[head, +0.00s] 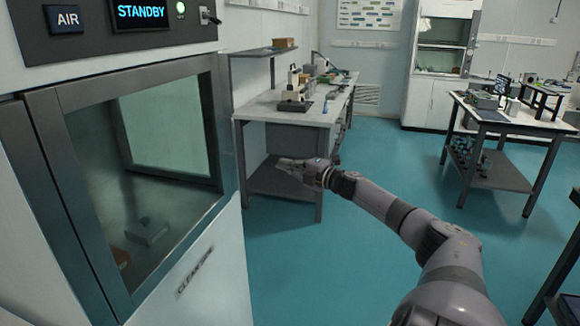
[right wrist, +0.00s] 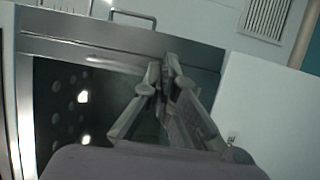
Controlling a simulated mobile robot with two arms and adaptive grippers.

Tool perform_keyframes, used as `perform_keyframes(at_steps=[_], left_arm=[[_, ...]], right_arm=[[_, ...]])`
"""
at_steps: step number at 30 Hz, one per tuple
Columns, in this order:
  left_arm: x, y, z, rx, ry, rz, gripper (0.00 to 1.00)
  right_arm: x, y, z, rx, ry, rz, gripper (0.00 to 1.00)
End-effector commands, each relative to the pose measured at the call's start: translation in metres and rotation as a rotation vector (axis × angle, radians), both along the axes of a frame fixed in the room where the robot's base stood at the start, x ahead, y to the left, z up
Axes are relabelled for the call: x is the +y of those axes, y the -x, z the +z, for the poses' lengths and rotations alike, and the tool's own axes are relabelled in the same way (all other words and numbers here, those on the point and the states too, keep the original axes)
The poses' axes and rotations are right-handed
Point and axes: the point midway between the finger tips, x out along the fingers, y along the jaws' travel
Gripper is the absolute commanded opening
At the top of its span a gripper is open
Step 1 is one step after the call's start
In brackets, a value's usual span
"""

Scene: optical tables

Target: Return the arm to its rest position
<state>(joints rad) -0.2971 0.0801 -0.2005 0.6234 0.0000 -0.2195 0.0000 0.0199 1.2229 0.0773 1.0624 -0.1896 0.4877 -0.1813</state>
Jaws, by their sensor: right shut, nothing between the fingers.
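My right arm comes in from the lower right of the head view and reaches to the middle. Its gripper (head: 284,164) is shut and empty, pointing left toward the white cabinet, with open space between them. In the right wrist view the right gripper (right wrist: 168,62) shows its fingers together, in front of the cabinet's metal-framed window. My left gripper is not in view.
The white cabinet (head: 215,285) with a standby display (head: 142,11) and a glass window (head: 165,130) fills the left. A workbench (head: 262,108) with a microscope (head: 295,92) stands behind my gripper. Another table (head: 520,122) is at right. Teal floor (head: 385,165) is clear between them.

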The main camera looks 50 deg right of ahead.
Motion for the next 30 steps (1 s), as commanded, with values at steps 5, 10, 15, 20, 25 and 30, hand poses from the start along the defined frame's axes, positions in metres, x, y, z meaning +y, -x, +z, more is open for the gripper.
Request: perform_keyframes(at_steps=[5, 10, 15, 20, 25, 30], left_arm=[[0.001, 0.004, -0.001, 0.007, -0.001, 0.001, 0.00], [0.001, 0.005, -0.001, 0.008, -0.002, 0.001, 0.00], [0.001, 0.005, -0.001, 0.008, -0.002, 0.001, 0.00], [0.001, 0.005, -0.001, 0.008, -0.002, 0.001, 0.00], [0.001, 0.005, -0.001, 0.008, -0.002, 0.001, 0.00], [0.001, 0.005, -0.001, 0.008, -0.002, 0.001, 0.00]], right_arm=[[-0.003, 0.008, 0.000, 0.000, 0.001, 0.000, 0.00], [-0.003, 0.009, 0.001, 0.000, 0.001, 0.000, 0.00], [-0.003, 0.009, -0.001, 0.001, -0.002, -0.002, 0.00], [-0.009, 0.017, -0.047, 0.039, -0.074, -0.050, 0.00], [-0.011, 0.044, -0.162, 0.143, -0.248, -0.178, 0.00], [0.008, 0.087, -0.285, 0.270, -0.422, -0.315, 0.00]])
